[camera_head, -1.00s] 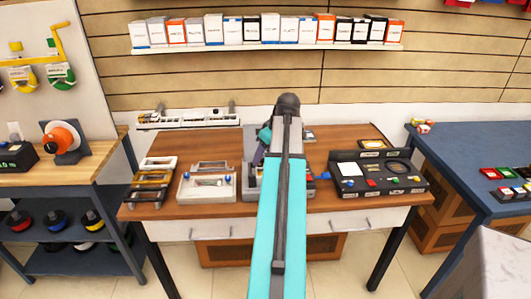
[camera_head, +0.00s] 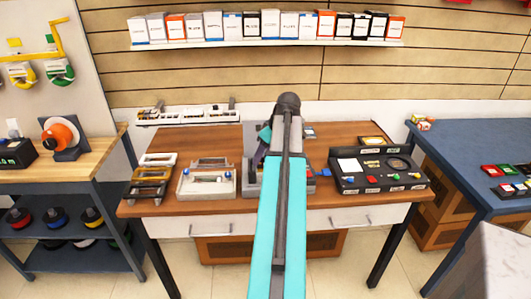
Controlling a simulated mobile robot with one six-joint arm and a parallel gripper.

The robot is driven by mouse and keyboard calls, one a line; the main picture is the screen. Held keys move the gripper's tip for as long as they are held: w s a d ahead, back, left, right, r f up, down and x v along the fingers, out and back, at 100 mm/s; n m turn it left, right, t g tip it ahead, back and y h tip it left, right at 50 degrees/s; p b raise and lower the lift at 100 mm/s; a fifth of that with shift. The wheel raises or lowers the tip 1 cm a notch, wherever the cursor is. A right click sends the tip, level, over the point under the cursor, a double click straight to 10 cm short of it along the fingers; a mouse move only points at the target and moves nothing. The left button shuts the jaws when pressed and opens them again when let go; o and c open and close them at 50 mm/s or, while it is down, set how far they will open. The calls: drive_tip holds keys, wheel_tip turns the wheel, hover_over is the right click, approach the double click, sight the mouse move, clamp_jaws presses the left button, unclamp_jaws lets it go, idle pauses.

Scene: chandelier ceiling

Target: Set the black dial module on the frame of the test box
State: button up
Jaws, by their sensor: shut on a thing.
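My arm runs up the middle of the camera view and hides much of the work spot. My gripper (camera_head: 257,160) shows only in part, as a dark piece left of the arm. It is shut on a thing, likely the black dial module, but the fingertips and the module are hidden. A grey box (camera_head: 249,190), likely the test box, stands on the table below and behind the arm. Its middle and most of its frame are covered. I cannot tell whether the held thing touches it.
A white box with blue knobs (camera_head: 206,192) stands left of the grey box. Stacked frames (camera_head: 148,180) lie at the table's left. A black tray (camera_head: 372,188) with coloured parts stands right. The wooden table (camera_head: 225,140) has bare room behind the boxes.

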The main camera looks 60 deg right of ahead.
drive_tip(key=shift+n, duration=0.3)
idle(0.5)
drive_tip(key=shift+f, duration=1.5)
idle(2.2)
drive_tip(key=o, duration=1.1)
drive_tip(key=shift+o, duration=0.2)
drive_tip(key=shift+a, duration=0.1)
drive_tip(key=shift+r, duration=0.1)
